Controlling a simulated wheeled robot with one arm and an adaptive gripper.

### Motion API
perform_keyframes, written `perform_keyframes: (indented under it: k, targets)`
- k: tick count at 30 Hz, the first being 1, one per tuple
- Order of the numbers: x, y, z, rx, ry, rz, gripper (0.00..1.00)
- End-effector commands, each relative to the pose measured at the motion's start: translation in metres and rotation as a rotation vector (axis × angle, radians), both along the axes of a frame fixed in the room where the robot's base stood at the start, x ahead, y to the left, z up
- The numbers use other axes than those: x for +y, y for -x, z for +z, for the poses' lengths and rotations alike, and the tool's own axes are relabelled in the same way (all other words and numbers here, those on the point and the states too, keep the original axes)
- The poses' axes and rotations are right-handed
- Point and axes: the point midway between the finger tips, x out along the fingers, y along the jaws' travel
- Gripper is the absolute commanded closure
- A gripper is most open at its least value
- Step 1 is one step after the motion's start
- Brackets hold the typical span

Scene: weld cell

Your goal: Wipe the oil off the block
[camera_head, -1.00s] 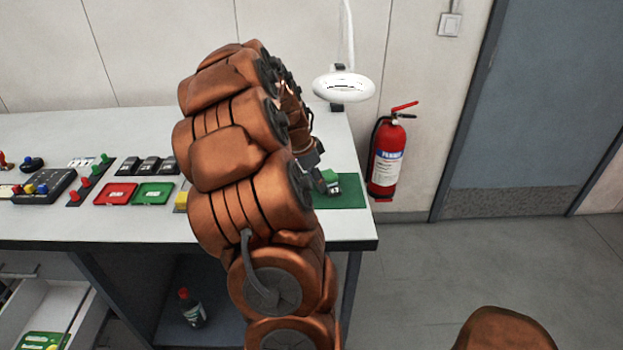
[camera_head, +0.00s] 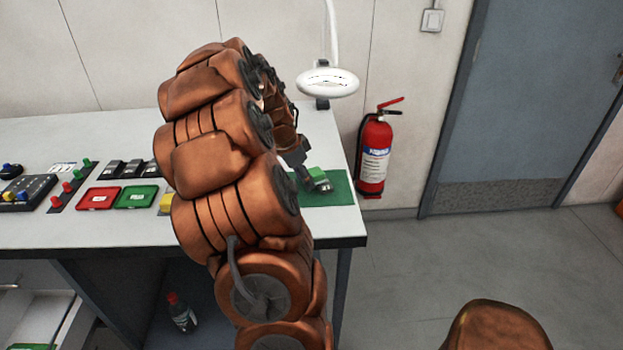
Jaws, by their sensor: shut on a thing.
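A green mat (camera_head: 342,190) lies at the right end of the workbench. A small grey metallic piece (camera_head: 323,187), perhaps the block, sits on the mat. A small green item (camera_head: 317,174), perhaps a sponge or cloth, is right against it on the upper side. My gripper (camera_head: 305,172) reaches down from behind my arm and is shut on the green item. My arm hides most of the gripper and its fingertips are hard to make out. Whether oil is on the block is too small to tell.
Red (camera_head: 97,198) and green (camera_head: 136,197) trays, a yellow item (camera_head: 167,203) and a button box (camera_head: 27,192) are on the bench. A white lamp (camera_head: 328,82) hangs behind the mat. A bottle (camera_head: 181,313) stands below.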

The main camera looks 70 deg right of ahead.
Motion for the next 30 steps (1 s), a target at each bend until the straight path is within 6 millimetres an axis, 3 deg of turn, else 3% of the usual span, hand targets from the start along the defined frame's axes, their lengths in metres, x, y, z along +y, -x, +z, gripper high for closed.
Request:
perform_keyframes:
  k: [18, 30]
  targets:
    - [0.013, -0.027, -0.001, -0.002, 0.003, -0.002, 1.0]
    - [0.013, -0.028, 0.003, -0.003, 0.004, -0.001, 1.0]
